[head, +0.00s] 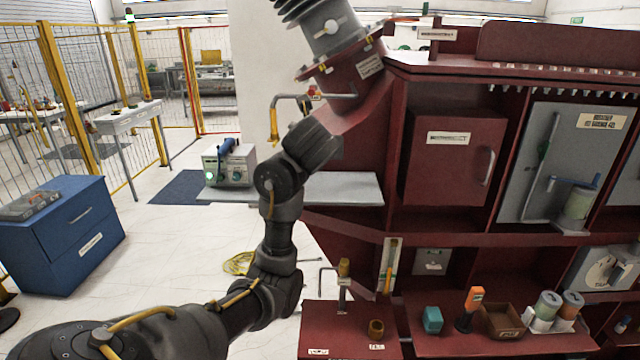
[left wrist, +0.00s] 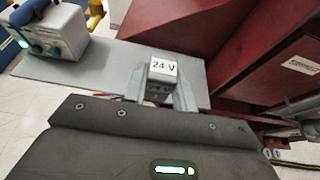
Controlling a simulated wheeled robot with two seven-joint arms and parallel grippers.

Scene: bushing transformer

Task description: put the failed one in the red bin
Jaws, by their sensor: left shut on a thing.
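My left gripper (left wrist: 161,92) is shut on a small grey block with a white top marked "24 V" (left wrist: 163,70). In the left wrist view the block sits between the two fingers, above the grey shelf; I cannot tell whether it touches the shelf. In the head view the left arm reaches up to the shelf and the gripper's end (head: 318,147) points away, so its fingers and the block are hidden behind it. My right gripper is not in view. I cannot make out a red bin or any failure mark.
The grey shelf (head: 345,188) carries a tester with a green light and blue handle (head: 229,163). The dark red cabinet (head: 405,240) stands close on the right. Below are a brown open box (head: 502,322), a teal block (head: 432,320) and an orange-topped tool (head: 470,308).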

